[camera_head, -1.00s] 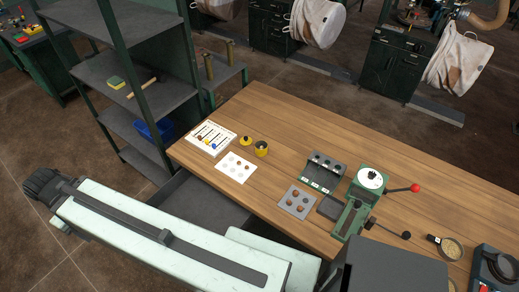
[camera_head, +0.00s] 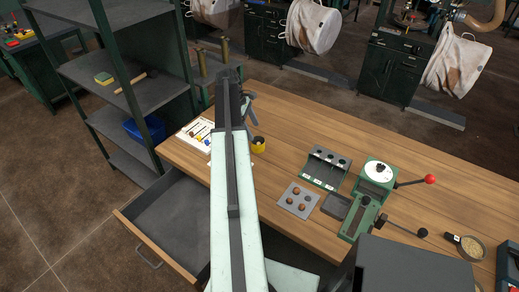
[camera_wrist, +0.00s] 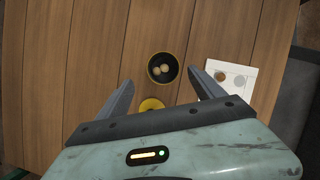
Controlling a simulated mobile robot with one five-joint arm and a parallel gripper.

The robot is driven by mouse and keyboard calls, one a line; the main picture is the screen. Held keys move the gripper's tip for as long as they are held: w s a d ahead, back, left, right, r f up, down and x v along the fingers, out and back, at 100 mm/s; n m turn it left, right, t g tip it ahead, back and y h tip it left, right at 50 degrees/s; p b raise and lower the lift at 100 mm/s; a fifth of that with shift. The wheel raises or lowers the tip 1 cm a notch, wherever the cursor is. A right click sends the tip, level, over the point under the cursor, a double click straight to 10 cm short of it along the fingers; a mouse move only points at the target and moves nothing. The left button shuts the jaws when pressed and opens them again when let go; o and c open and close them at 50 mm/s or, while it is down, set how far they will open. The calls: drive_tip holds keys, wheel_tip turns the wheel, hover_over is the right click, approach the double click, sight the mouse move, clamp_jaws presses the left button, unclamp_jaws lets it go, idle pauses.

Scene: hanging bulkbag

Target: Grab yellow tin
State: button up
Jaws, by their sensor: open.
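The yellow tin (camera_head: 258,146) stands on the wooden table, just right of my arm. The wrist view shows this tin (camera_wrist: 163,68) from above, open at the top, with a dark inside and pale round pieces in it. Its rim is yellow. A yellow lid (camera_wrist: 151,104) lies next to it, partly hidden behind my gripper body. My gripper (camera_wrist: 160,78) is open and empty. In the wrist view the tin appears between and a little beyond the fingertips. In the head view my gripper (camera_head: 251,110) is above the table, behind the tin; its height cannot be told.
A white card with round spots (camera_wrist: 229,79) lies right of the tin. A white board with coloured pieces (camera_head: 195,133) lies at the table's left end. A green rack (camera_head: 325,167) and lever press (camera_head: 372,190) stand right. An open drawer (camera_head: 170,220) juts out in front.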

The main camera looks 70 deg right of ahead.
sight(258, 142)
drive_tip(key=b+x, duration=0.2)
drive_tip(key=shift+f, duration=0.35)
drive_tip(key=b+x, duration=0.5)
drive_tip(key=shift+s+a+f, duration=0.15)
drive_tip(key=shift+a, duration=0.15)
drive_tip(key=shift+r, duration=0.2)
clamp_jaws()
drive_tip(key=shift+r, duration=0.1)
wheel_tip(258, 142, up, 4)
drive_tip(key=p, duration=0.4)
drive_tip(key=a, duration=1)
drive_tip(key=w+a+p, duration=0.1)
drive_tip(key=a, duration=0.5)
drive_tip(key=shift+r, duration=0.5)
